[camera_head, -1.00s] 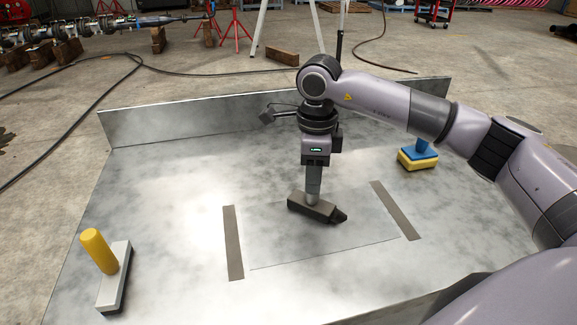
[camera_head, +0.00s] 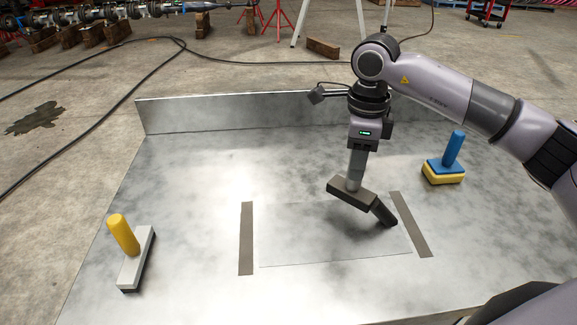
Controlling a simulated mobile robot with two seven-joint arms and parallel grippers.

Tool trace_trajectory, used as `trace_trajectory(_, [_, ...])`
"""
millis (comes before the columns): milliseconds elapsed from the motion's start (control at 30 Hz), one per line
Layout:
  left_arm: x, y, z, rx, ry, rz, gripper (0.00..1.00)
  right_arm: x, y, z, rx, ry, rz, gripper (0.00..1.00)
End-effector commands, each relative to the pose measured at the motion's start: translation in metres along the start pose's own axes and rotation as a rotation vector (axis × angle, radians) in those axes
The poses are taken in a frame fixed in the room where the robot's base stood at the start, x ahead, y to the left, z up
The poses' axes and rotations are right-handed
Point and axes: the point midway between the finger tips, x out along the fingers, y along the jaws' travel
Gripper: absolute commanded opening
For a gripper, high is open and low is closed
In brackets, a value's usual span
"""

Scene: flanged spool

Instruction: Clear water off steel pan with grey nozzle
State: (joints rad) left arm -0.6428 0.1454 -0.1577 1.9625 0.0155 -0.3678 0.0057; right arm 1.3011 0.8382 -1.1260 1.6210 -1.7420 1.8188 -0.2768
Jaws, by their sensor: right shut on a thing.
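The steel pan (camera_head: 190,185) is a wide, shiny sheet with a raised back wall. A thin-lined rectangle (camera_head: 300,235) is marked on it between two dark grey strips. My right gripper (camera_head: 354,180) points down over the right part of this rectangle. It is shut on the dark grey nozzle (camera_head: 350,195), whose narrower end (camera_head: 383,212) slants down to the right. I cannot tell whether its tip touches the pan. No distinct water shows, only cloudy patches on the metal. My left gripper is out of view.
A white block with a yellow handle (camera_head: 122,234) stands at the pan's left. A blue-handled yellow sponge block (camera_head: 443,172) stands at the right, behind the right strip (camera_head: 410,224). The left strip (camera_head: 246,238) lies flat. The pan's middle left is clear.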

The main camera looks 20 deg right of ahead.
Motion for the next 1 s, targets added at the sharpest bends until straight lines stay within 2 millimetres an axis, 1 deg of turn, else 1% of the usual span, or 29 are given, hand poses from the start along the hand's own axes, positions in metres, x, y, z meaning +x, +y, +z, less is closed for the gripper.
trace_trajectory(33, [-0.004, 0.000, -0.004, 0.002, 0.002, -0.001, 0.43, -0.009, 0.000, 0.000, 0.000, -0.002, -0.002, 0.05])
trace_trajectory(300, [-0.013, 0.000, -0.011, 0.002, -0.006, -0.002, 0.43, -0.030, 0.001, 0.000, 0.001, -0.001, -0.002, 0.05])
trace_trajectory(1000, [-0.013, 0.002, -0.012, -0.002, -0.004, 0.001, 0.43, -0.032, 0.001, 0.000, 0.002, -0.002, -0.002, 0.05])
